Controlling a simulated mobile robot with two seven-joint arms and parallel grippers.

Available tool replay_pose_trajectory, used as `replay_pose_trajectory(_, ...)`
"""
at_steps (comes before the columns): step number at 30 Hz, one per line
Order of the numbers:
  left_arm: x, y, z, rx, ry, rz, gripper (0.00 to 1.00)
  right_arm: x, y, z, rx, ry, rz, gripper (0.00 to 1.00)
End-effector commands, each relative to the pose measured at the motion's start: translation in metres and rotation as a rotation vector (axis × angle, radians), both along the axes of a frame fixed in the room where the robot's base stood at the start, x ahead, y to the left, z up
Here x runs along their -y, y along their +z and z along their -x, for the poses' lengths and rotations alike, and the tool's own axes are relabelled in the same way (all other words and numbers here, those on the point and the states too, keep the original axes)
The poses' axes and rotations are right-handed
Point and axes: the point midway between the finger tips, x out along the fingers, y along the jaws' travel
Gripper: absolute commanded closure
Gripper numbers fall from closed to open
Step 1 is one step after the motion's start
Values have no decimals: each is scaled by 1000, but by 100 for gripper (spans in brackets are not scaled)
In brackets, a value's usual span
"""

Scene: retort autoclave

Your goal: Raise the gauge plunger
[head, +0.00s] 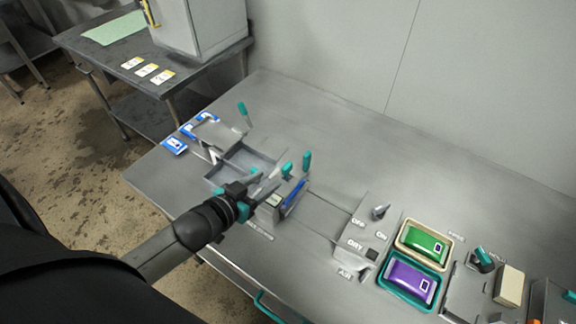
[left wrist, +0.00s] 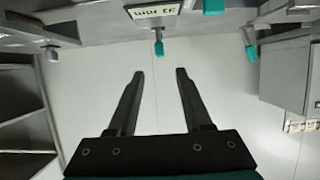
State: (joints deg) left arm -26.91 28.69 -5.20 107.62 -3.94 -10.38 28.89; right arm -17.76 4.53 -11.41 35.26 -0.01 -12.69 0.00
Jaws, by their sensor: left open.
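My left gripper (head: 272,186) reaches in from the left over the bench, beside the small grey gauge block (head: 270,213). In the left wrist view my left gripper (left wrist: 160,74) is open, with nothing between its two dark fingers. A teal-tipped pin (left wrist: 159,48), which looks like the gauge plunger, shows just beyond the fingertips, roughly centred between them and apart from them. Above it is the gauge's pale display (left wrist: 155,11), with "mm" appearing upside down. In the head view the gripper partly covers the gauge, and I cannot tell which teal part is the plunger. My right gripper is out of view.
Upright teal handles (head: 306,161) stand close behind the gauge. A grey tray (head: 241,153) and blue packets (head: 174,145) lie at the left. A switch panel (head: 370,225) and trays with a green pouch (head: 424,243) and purple pouch (head: 408,281) are at the right. The back centre is clear.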

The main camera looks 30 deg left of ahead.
Motion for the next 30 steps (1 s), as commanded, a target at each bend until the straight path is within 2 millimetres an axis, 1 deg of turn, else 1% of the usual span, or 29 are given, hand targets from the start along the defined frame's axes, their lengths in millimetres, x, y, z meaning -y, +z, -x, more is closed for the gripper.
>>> replay_pose_trajectory(1,0,-3,-8,2,1,-1,50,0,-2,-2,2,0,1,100)
replay_pose_trajectory(9,6,-18,-44,2,1,-1,50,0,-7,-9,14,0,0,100)
replay_pose_trajectory(18,11,-34,-80,0,1,0,50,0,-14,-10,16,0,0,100)
replay_pose_trajectory(24,13,-39,-92,-1,0,-1,50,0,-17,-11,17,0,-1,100)
replay_pose_trajectory(30,13,-40,-96,-1,0,-1,50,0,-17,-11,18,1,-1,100)
